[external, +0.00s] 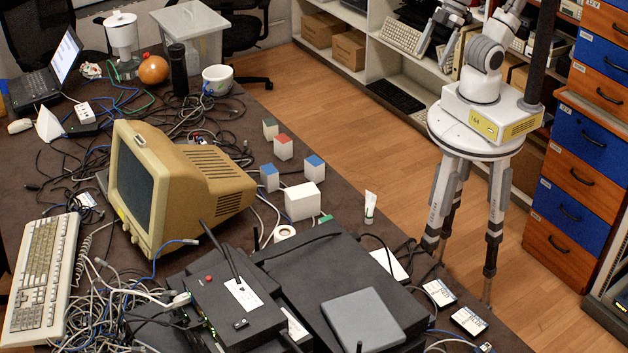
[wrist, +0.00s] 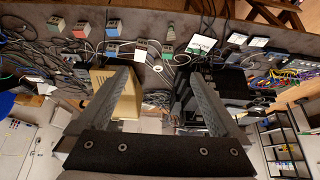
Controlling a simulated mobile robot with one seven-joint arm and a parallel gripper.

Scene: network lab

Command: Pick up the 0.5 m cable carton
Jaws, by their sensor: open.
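I cannot read any length label, so I cannot tell which is the 0.5 m cable carton. My gripper (external: 432,58) is open and empty, high at the upper right, well apart from the cubes. Its spread fingers also show in the wrist view (wrist: 160,75).
A larger white box (external: 302,201) stands near the cubes, with a beige CRT monitor (external: 175,185) left of them. Black network units (external: 340,285) and loose cables crowd the front. Shelves (external: 375,75) and drawers (external: 580,150) stand behind.

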